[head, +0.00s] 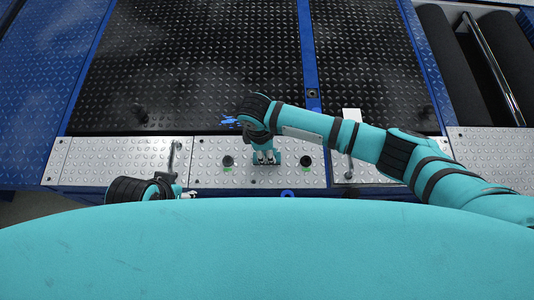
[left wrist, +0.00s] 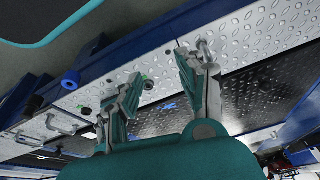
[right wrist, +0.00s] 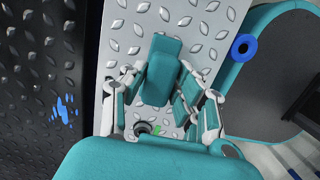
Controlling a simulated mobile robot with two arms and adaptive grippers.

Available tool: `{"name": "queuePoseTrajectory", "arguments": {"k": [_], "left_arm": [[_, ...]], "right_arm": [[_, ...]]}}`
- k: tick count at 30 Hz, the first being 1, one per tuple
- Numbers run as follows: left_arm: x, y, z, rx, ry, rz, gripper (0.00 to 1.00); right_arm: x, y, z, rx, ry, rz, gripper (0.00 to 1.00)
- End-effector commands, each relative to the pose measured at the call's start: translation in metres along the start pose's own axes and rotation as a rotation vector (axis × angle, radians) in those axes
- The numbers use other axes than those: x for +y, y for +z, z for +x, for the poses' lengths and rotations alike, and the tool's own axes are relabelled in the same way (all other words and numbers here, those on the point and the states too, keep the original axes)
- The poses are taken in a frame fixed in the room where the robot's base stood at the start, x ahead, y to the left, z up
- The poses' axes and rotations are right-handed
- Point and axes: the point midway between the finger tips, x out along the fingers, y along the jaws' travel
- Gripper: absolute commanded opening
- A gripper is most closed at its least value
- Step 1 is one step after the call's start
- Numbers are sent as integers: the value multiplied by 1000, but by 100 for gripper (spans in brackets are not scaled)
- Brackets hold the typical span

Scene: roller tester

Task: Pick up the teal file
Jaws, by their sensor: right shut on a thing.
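The teal file (right wrist: 161,72) shows in the right wrist view as a teal block between the fingers of my right gripper (right wrist: 155,82), above the silver diamond plate. My right gripper is shut on it. In the head view my right gripper (head: 266,157) points down over the middle silver panel, and a bit of teal shows at its fingertips; the arm hides part of it. My left gripper (head: 184,193) is low at the left in the head view, partly hidden by my own body. In the left wrist view its fingers (left wrist: 160,68) are spread apart with nothing between them.
The silver step plate (head: 215,178) has two dark round knobs (head: 228,161) with green marks and upright metal handles (head: 172,158). Black tread plates (head: 200,60) with blue frames lie behind it. Dark rollers (head: 450,60) are at the far right. A blue ring (right wrist: 243,47) sits at the plate's edge.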

Motion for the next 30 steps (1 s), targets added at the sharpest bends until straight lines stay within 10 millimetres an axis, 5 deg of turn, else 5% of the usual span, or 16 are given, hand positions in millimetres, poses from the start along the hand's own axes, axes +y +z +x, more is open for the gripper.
{"name": "queuePoseTrajectory", "arguments": {"k": [8,15,30], "left_arm": [[0,-1,-4,0,0,0,40],[0,-5,-1,-10,2,0,40],[5,12,89,-56,10,7,40]], "right_arm": [[0,1,-9,1,1,0,0],[1,4,-39,3,1,0,0],[-109,-47,-55,3,-3,-4,0]]}}
